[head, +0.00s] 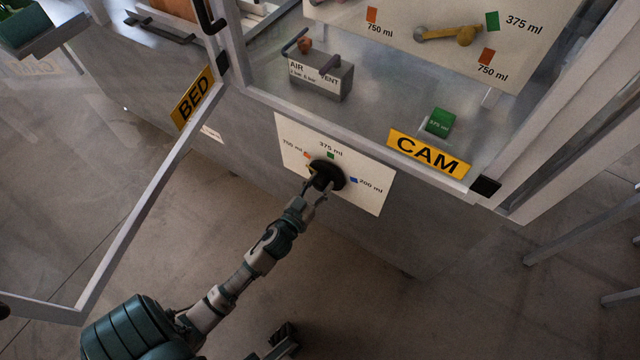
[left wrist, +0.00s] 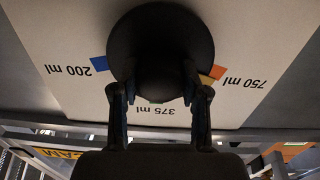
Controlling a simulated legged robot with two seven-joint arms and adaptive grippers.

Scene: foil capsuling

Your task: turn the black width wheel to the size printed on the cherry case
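The black width wheel (head: 328,174) sits on a pale dial plate (head: 372,198) on the machine's front. The plate carries an orange 750 ml mark, a green 375 ml mark and a blue 200 ml mark. My left gripper (head: 318,192) is at the wheel. In the left wrist view its two fingers (left wrist: 159,98) stand apart on either side of the wheel's dark middle (left wrist: 160,45); firm contact is not clear. A tan tip shows at the wheel's rim beside the orange mark. I cannot make out a cherry case.
An open framed door with a BED sign (head: 193,98) stands left. A green container (head: 22,25) is top left.

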